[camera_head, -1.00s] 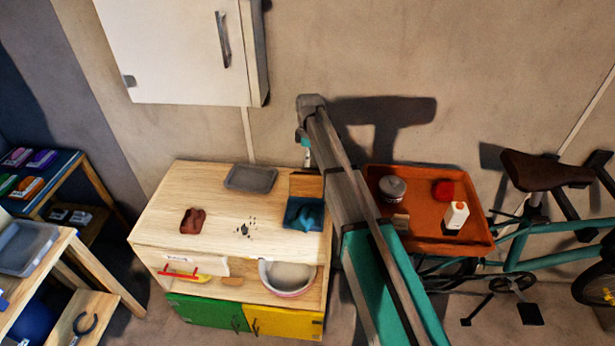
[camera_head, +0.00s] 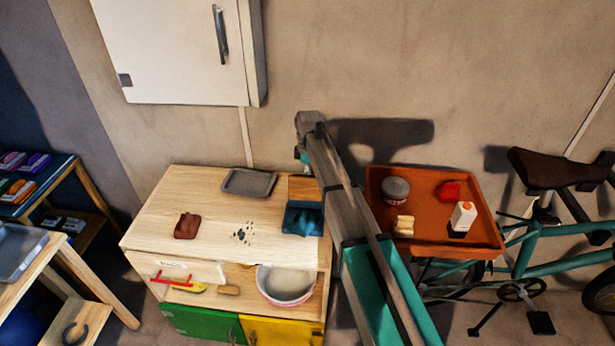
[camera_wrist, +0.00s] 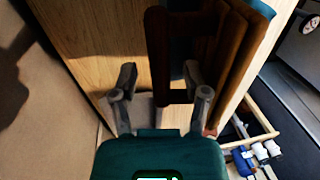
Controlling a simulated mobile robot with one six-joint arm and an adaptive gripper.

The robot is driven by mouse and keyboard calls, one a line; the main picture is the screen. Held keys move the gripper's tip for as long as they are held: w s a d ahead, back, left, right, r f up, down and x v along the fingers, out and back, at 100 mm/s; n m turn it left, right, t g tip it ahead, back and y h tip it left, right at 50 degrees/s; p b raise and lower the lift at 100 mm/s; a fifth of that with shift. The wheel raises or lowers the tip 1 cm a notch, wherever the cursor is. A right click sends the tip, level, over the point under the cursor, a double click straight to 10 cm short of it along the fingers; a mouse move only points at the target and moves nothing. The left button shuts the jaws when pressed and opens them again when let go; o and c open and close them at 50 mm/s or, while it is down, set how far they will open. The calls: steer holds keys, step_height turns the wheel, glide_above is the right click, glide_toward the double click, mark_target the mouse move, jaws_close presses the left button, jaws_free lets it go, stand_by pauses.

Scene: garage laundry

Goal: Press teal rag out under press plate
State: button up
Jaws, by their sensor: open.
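The teal rag (camera_head: 304,222) lies crumpled in a blue tray (camera_head: 289,232) at the right end of the wooden bench. A teal-blue patch also shows at the top of the wrist view. A wooden board, apparently the press plate (camera_head: 304,188), stands up behind the tray. In the wrist view a dark brown wooden frame (camera_wrist: 158,55) reaches down toward my gripper. My gripper (camera_wrist: 160,85) is open, with its fingers spread on either side of the frame's lower end. I cannot tell whether they touch it. In the head view my arm hides the gripper's fingers.
A grey tray (camera_head: 249,183), a brownish-red cloth (camera_head: 187,226) and dark specks share the bench top. A bowl (camera_head: 286,284) sits on the shelf below. An orange tray (camera_head: 430,246) with several items and a bicycle (camera_head: 556,247) stand to the right. A white cabinet (camera_head: 172,50) hangs above.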

steer(key=shift+c, duration=0.3)
jaws_close()
